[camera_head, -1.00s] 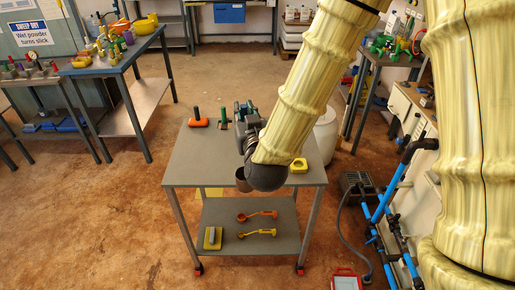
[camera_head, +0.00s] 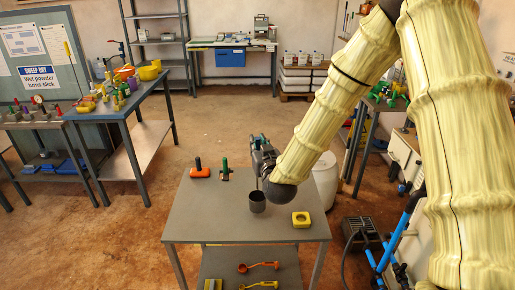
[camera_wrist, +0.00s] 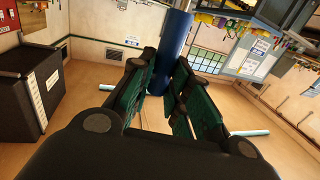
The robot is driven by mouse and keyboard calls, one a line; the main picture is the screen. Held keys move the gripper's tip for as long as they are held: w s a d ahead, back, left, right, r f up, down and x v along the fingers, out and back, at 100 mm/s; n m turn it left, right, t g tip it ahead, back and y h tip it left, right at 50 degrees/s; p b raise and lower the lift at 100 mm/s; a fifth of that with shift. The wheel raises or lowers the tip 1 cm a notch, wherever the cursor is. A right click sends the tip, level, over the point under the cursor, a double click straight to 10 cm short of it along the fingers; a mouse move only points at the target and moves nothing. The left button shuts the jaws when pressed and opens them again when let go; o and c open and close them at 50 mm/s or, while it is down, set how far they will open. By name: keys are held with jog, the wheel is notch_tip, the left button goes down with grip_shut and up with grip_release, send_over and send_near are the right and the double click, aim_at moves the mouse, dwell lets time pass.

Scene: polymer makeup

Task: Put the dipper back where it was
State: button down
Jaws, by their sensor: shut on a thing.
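My gripper (camera_head: 261,146) is over the far part of the grey table (camera_head: 225,225), its fingers partly hidden by its own body. In the wrist view the fingers are shut on a blue cylindrical handle (camera_wrist: 172,55), with a grey metal part at its top picture edge. A dark grey cup (camera_head: 257,202) shows just below the gripper in the head view. Whether the cup touches the tabletop I cannot tell.
A yellow block with a round hole (camera_head: 301,219) lies to the right of the cup. An orange tool (camera_head: 200,170) and a green-handled tool (camera_head: 225,172) stand at the back left. An orange ladle-like tool (camera_head: 258,266) lies on the lower shelf. The table's left front is clear.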

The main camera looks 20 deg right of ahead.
jog(key=shift+w+d+f+p, duration=0.15)
jog(key=shift+w+f+p, duration=0.15)
jog(key=shift+f, duration=0.3)
jog(key=shift+w+d+f+p, duration=0.2)
jog(key=shift+w+f+p, duration=0.05)
jog(key=shift+f, duration=0.4)
jog(key=shift+w+d+f+p, duration=0.15)
jog(key=shift+w+f+p, duration=0.15)
jog(key=shift+f, duration=0.3)
jog(key=shift+f, duration=0.2)
jog(key=c, duration=1.3)
grip_release()
jog(key=shift+c, duration=0.2)
jog(key=shift+r, duration=0.2)
